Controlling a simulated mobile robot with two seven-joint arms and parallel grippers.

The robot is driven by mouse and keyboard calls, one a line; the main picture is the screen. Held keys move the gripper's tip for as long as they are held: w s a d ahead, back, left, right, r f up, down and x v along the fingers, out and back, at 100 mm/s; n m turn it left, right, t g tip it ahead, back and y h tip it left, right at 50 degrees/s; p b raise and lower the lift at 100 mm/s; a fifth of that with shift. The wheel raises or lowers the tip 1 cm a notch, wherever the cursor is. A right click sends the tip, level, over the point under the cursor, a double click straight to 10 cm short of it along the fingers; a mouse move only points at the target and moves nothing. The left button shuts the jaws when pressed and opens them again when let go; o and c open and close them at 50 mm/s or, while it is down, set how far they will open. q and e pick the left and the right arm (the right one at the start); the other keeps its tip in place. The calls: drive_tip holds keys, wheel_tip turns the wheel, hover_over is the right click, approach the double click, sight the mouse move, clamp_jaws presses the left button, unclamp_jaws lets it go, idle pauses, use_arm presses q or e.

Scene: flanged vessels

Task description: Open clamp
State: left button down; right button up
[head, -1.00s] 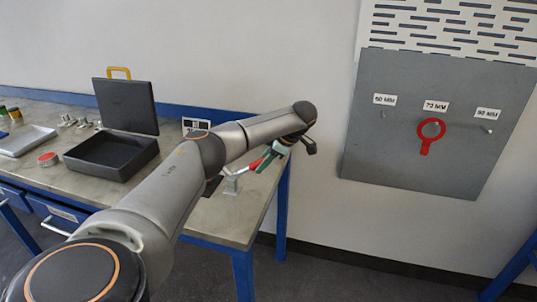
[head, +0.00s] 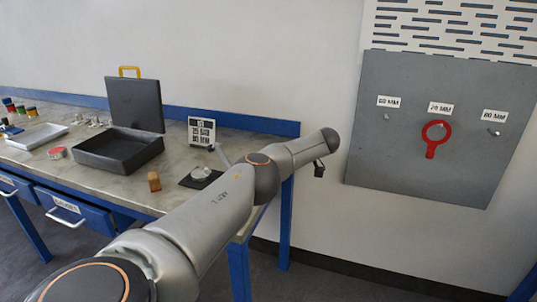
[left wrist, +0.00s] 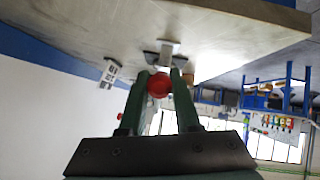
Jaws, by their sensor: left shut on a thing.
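In the left wrist view the green fingers of my left gripper (left wrist: 160,78) are shut on a red handle (left wrist: 158,85), whose rounded end faces the camera. Beyond it a pale metal piece (left wrist: 168,50), which looks like part of the clamp, stands at the bench top. A small pale metal object (head: 201,172) sits on a dark square mat (head: 190,183), and a thin grey bar (head: 222,154) shows beside the arm; I cannot tell whether these belong to the clamp. My right gripper is not in view.
An open black case (head: 90,158), a white tray (head: 30,142), a red-topped tin (head: 56,153), a small brown block (head: 154,182) and a printed card (head: 201,132) stand on the bench. A grey panel (head: 400,165) with a red ring is on the wall at right.

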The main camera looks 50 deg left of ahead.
use_arm(q)
drive_tip(key=shift+w+d+f+b, duration=0.1)
drive_tip(key=shift+f+b, duration=0.25)
drive_tip(key=shift+f, duration=0.05)
drive_tip(key=shift+f+y, duration=0.1)
drive_tip(key=shift+y, duration=0.2)
drive_tip(key=shift+g+b, duration=0.3)
drive_tip(key=shift+b, duration=0.1)
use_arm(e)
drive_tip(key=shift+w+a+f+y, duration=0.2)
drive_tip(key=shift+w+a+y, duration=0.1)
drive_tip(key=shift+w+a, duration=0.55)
use_arm(q)
drive_tip(key=c, duration=0.6)
unclamp_jaws()
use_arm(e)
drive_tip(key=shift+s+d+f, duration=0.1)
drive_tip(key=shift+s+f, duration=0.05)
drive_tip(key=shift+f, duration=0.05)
